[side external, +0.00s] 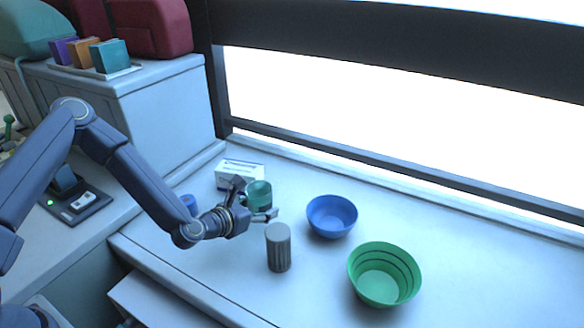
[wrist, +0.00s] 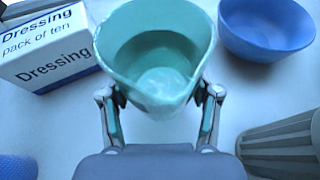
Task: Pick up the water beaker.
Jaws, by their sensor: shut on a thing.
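The water beaker (side external: 259,193) is a teal cup with a pouring lip, upright on the white counter in the side external view. In the wrist view the beaker (wrist: 153,50) fills the top middle, its lip towards me. My gripper (side external: 256,203) is shut on the beaker, one finger on each side of it; in the wrist view the fingers of my gripper (wrist: 160,100) press on its left and right walls. The inside looks pale teal; I cannot tell whether it holds water. I cannot tell whether its base touches the counter.
A dressing box (side external: 238,175) stands just behind the beaker. A grey ribbed cylinder (side external: 279,250) stands in front, close to my gripper. A blue bowl (side external: 331,216) and a green bowl (side external: 384,275) are to the right. A blue item (side external: 189,203) is left. The counter's far right is clear.

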